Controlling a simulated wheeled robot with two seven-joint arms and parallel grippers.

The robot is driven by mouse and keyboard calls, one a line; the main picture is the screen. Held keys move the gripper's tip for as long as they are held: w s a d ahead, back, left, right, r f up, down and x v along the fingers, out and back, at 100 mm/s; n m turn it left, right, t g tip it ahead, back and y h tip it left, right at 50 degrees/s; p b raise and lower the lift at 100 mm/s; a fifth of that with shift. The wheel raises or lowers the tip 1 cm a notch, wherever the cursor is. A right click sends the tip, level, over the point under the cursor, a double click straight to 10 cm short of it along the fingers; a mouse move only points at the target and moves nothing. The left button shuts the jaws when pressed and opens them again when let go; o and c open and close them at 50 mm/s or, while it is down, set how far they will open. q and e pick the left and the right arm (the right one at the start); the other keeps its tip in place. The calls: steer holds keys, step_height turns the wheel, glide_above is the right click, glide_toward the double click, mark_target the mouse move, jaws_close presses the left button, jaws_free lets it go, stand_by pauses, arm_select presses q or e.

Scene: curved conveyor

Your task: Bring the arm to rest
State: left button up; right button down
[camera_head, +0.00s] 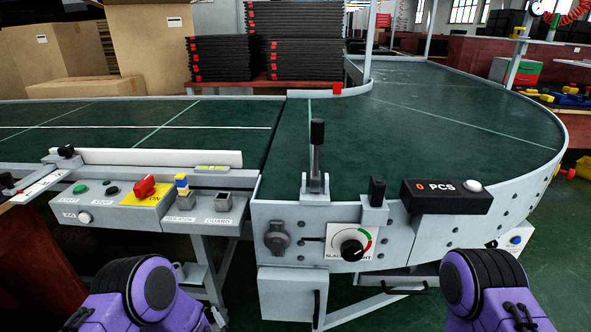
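My two purple arms with black ribbed joints show at the bottom edge, the left arm (152,287) at the lower left and the right arm (490,285) at the lower right. Only parts of the arms are in view; neither gripper can be seen. Both arms are in front of the conveyor, apart from each other. Whether the hidden grippers hold anything cannot be seen.
A curved green conveyor (430,110) fills the middle. Its front carries a lever (316,150), a dial (351,249), a PCS counter (446,197) and a button panel (130,205). The belt is bare. Black trays (305,55) and cardboard boxes (152,42) stand behind.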

arm_select(q)
steer(key=s+f+m+g+h+b, duration=0.1)
steer(key=s+f+g+h+b, duration=0.25)
steer(key=s+f, duration=0.4)
steer(key=s+f+m+g+h+b, duration=0.2)
steer(key=s+f+h+b, duration=0.15)
steer(key=f, duration=0.65)
steer(key=s+a+f+g+b, duration=0.3)
steer(key=s+f+b, duration=0.4)
steer(key=s, duration=0.2)
steer(key=s+a+f+g+b, duration=0.3)
steer(key=s+f+b, duration=0.4)
steer(key=s, duration=0.2)
arm_select(e)
step_height(320, 180, down, 21)
steer(key=s, duration=0.1)
arm_select(q)
step_height(320, 180, up, 39)
steer(key=w+n+p, duration=0.1)
steer(key=w+p, duration=0.1)
steer(key=p, duration=3.7)
steer(key=shift+a+t, duration=0.3)
steer(key=shift+t, duration=0.15)
arm_select(e)
step_height(320, 180, up, 39)
steer(key=w, duration=0.1)
steer(key=shift+w, duration=0.15)
steer(key=shift+r, duration=0.1)
